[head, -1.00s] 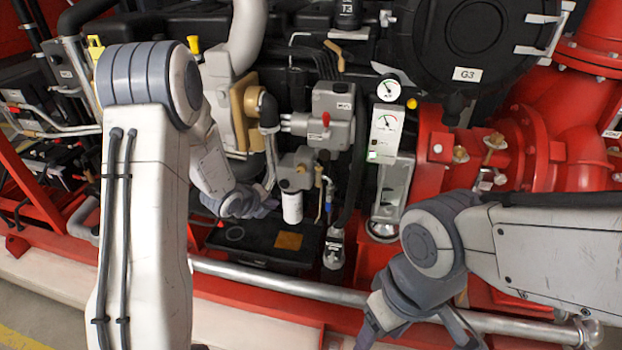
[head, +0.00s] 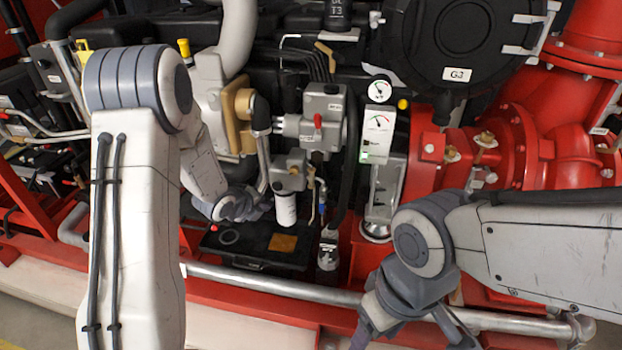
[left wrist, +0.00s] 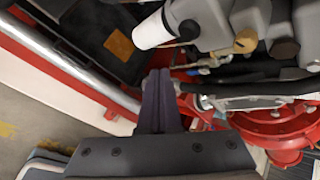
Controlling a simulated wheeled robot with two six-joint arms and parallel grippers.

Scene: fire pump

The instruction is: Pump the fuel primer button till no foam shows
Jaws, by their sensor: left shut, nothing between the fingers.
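My left gripper (head: 268,207) is at the left of a white filter cylinder (head: 286,211), which hangs under a small grey housing (head: 289,171). In the left wrist view its dark fingers (left wrist: 158,82) are together and empty, with the white cylinder (left wrist: 152,31) beyond them. I cannot pick out the primer button with certainty. A small clear cup (head: 328,252) stands low, right of the filter; I cannot make out foam in it. My right gripper (head: 410,330) is low at the right, its tips cut off by the picture's edge.
A larger grey box with a red knob (head: 317,121) sits above the housing. A silver rail (head: 270,283) crosses in front. Red pipework (head: 565,115) fills the right side.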

